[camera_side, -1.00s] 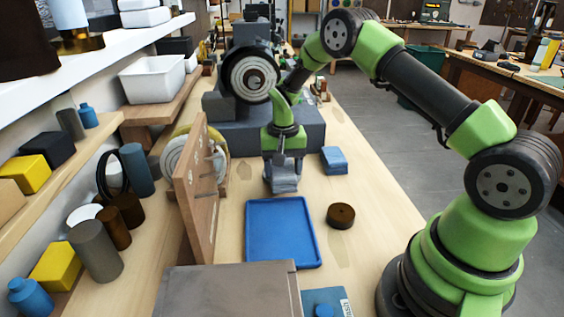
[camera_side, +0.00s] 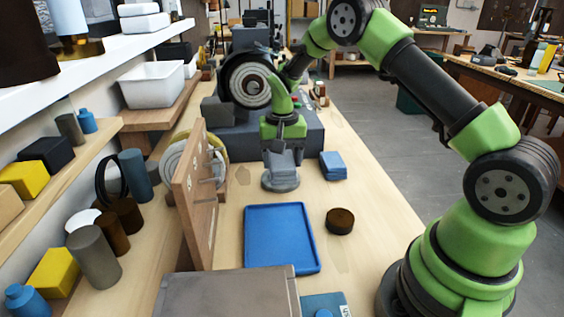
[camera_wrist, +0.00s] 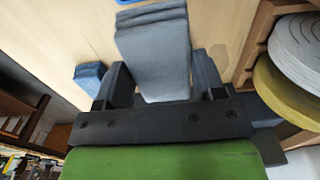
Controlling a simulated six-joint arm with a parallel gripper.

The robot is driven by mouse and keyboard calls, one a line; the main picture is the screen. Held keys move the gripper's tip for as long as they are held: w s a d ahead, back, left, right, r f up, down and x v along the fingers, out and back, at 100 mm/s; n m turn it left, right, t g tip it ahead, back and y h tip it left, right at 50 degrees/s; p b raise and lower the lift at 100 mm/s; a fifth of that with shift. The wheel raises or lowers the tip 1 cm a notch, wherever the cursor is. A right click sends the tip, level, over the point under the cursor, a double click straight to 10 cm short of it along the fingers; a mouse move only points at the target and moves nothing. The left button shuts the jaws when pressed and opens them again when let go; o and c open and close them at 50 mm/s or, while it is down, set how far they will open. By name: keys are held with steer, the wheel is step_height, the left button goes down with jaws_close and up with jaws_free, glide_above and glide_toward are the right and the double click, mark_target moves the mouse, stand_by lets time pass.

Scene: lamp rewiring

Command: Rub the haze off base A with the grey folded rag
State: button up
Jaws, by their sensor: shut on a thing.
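My gripper (camera_side: 281,147) is shut on the grey folded rag (camera_side: 281,160), and its fingers point down over the bench. In the wrist view the rag (camera_wrist: 155,55) sits between the two fingers (camera_wrist: 157,85) and shows its folded layers. A round dark-grey disc, apparently base A (camera_side: 281,182), stands on the bench directly under the rag in the side view. I cannot tell whether rag and disc touch, or how much haze is on it. In the wrist view the disc is not distinguishable behind the rag.
A blue tray (camera_side: 281,240) lies empty in front, with a brown round puck (camera_side: 340,221) to its right. Folded blue cloths (camera_side: 333,166) lie right of my gripper. An upright wooden peg board (camera_side: 192,200) stands close on the left. A grey block (camera_side: 230,140) is behind.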

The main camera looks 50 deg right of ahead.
steer(key=s+d+r, duration=0.4)
steer(key=r, duration=0.1)
steer(key=shift+d, duration=0.15)
stand_by(0.5)
stand_by(1.0)
steer(key=shift+w+d+f, duration=0.1)
steer(key=shift+w+f, duration=0.9)
steer(key=shift+w, duration=0.4)
steer(key=shift+w+d+f, duration=0.1)
steer(key=shift+w+f, duration=0.9)
steer(key=shift+w, duration=0.4)
steer(key=shift+w+d+f, duration=0.1)
steer(key=shift+w+f, duration=0.9)
steer(key=shift+w, duration=0.4)
steer(key=shift+d, duration=0.1)
steer(key=shift+w+d, duration=0.65)
steer(key=shift+d, duration=0.2)
